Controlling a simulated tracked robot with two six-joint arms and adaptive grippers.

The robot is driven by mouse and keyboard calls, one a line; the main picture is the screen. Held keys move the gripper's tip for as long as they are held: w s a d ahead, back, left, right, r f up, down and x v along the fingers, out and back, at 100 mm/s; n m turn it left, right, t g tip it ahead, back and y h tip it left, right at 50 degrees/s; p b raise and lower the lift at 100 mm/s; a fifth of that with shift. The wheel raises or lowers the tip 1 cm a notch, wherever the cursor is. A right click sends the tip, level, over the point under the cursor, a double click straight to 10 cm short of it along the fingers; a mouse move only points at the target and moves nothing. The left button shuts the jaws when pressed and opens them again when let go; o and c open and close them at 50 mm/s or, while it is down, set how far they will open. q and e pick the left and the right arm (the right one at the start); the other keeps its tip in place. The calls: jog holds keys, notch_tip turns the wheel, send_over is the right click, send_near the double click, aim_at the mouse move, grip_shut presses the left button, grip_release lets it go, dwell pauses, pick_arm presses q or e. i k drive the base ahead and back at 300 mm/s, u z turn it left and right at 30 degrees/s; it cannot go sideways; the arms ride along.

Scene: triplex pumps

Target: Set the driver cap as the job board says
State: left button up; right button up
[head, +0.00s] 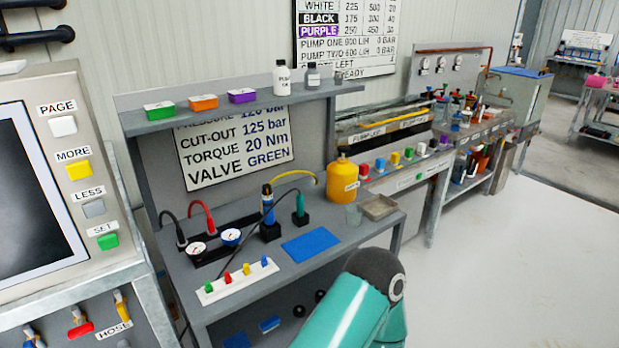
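The job board (235,147) hangs on the back panel of the grey bench. It reads CUT-OUT 125 bar, TORQUE 20 Nm and VALVE GREEN; its top line is partly hidden by the shelf. A blue upright tool (268,204) with a yellow-brown top stands in a black block on the bench. A green one (300,204) stands in a black block to its right. Either may be the driver; I cannot make out a cap or its setting. One of my teal arms crosses the bottom centre. Neither gripper is in view.
A strip with coloured knobs (237,280) and two gauges (231,237) lie on the bench left of a blue mat (310,245). A control panel (75,180) stands left. Floor at right is clear.

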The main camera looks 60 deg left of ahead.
aim_at(267, 191)
jog(key=z, duration=0.2)
jog(key=i, duration=0.9)
jog(key=u, duration=1.2)
jog(key=i, duration=0.15)
jog(key=u, duration=2.05)
jog(key=k, duration=0.9)
jog(key=u, duration=0.1)
jog(key=i, duration=0.9)
